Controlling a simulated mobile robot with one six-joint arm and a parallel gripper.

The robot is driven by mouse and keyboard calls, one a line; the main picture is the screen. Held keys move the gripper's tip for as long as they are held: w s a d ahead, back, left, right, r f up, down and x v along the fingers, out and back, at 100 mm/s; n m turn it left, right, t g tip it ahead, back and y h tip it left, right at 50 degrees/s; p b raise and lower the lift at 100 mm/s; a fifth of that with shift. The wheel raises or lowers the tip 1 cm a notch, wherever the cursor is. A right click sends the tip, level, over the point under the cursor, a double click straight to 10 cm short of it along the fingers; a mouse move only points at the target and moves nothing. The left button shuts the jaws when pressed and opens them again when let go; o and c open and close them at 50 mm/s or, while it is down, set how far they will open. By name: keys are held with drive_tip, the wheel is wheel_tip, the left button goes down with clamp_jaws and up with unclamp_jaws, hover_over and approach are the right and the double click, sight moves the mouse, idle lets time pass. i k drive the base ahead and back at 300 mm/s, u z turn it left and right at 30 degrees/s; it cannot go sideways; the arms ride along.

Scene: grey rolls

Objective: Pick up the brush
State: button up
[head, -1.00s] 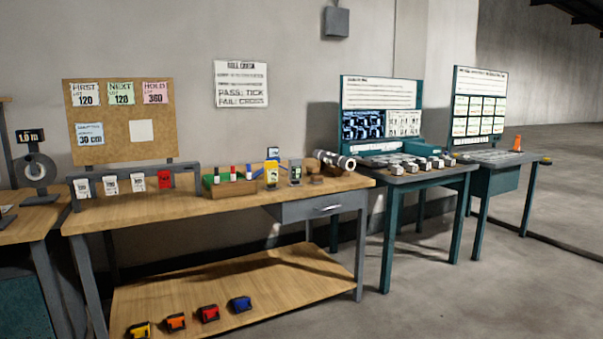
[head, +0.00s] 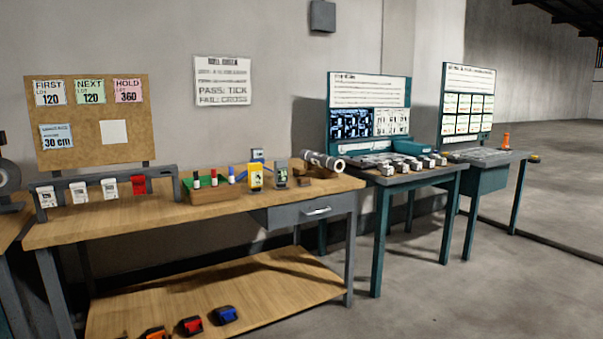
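I cannot clearly pick out a brush in the head view. A small brown object (head: 303,181) lies on the wooden bench (head: 215,211), left of and below a grey-white roll (head: 322,161); it is too small to tell whether it is a brush. A green and wooden box (head: 211,192) on the bench holds several upright pens with dark, red and blue parts. My gripper is not in view.
A yellow device (head: 255,177) and a dark device (head: 281,175) stand on the bench. Tape-measure-like items, including a blue one (head: 225,315), lie on the lower shelf (head: 265,285). Teal tables (head: 384,181) stand right. Grey floor (head: 420,300) is free at front right.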

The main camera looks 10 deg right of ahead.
sight(298, 171)
drive_tip(key=i, duration=0.65)
drive_tip(key=u, duration=1.35)
drive_tip(key=k, duration=0.1)
drive_tip(key=z, duration=3.2)
drive_tip(key=i, duration=0.6)
